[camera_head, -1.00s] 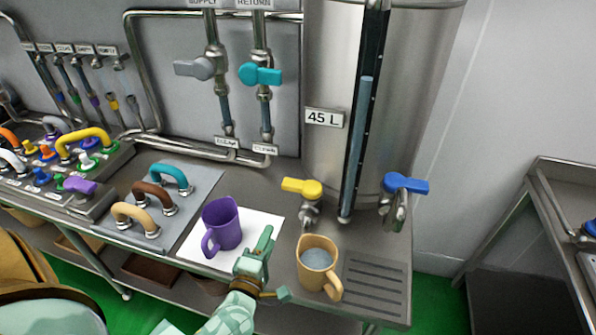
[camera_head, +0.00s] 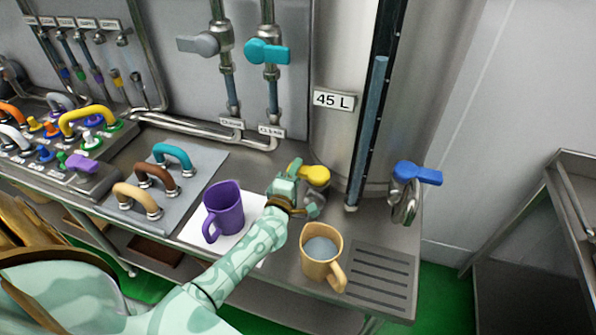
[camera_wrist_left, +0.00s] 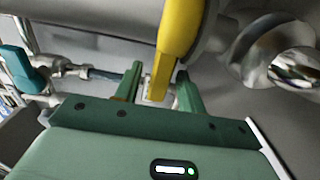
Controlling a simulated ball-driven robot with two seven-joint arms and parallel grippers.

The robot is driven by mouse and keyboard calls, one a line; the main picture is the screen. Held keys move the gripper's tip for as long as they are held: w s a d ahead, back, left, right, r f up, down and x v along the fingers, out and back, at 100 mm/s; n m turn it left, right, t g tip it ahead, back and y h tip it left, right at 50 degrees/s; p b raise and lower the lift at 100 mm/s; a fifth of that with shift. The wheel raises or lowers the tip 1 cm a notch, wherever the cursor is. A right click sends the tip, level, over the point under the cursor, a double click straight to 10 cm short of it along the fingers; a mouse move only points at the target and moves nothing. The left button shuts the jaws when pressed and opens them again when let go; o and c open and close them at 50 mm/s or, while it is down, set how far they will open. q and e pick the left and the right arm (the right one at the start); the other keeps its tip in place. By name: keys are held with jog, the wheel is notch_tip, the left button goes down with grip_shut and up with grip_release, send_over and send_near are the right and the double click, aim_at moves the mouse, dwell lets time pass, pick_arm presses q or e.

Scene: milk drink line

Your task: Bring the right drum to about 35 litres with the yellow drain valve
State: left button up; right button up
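The right drum (camera_head: 340,150) is a steel cylinder with a "45 L" plate (camera_head: 334,99). Its dark sight gauge shows a blue column (camera_head: 372,110); I cannot read its level. The yellow drain valve (camera_head: 316,176) sits low on the drum's front. My left gripper (camera_head: 294,170) is at the handle's left end and hides part of it. In the left wrist view, its green fingers (camera_wrist_left: 158,88) stand apart with the yellow handle (camera_wrist_left: 176,35) reaching between them. Gaps show beside the handle. A tan mug (camera_head: 322,268) with pale liquid stands below the valve. My right gripper is out of view.
A purple mug (camera_head: 228,205) stands on a white sheet left of my left forearm. A blue valve (camera_head: 416,173) is on the drum's right. A drain grate (camera_head: 375,275) lies right of the tan mug. Several hose handles stand on the left.

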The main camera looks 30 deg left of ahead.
pick_arm(q)
jog(key=shift+x, duration=0.8)
